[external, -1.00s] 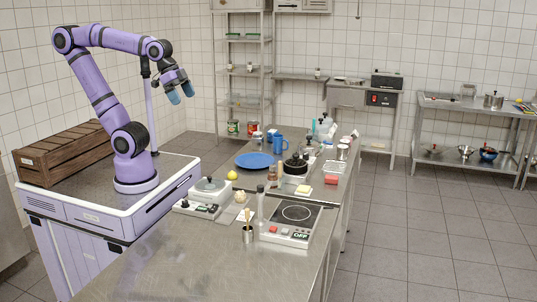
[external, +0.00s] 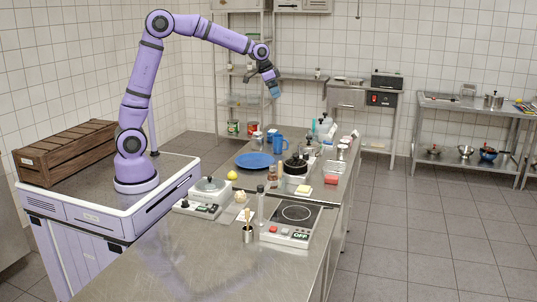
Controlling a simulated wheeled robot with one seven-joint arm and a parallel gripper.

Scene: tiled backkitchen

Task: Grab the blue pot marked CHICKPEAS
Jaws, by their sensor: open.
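No CHICKPEAS label is readable at this size. A blue pot-like vessel (external: 278,142) stands upright on the steel worktable, behind the blue plate (external: 254,160). Another blue pot (external: 487,154) sits on the lower shelf of the right-hand steel rack. I cannot tell which of them bears the marking.
A black pot (external: 295,165), a yellow lemon (external: 232,175), bottles and small items crowd the worktable's far half. A hot plate (external: 296,215) and a scale (external: 208,190) stand nearer. The near end of the worktable (external: 190,265) is bare. A wooden crate (external: 65,152) sits at left.

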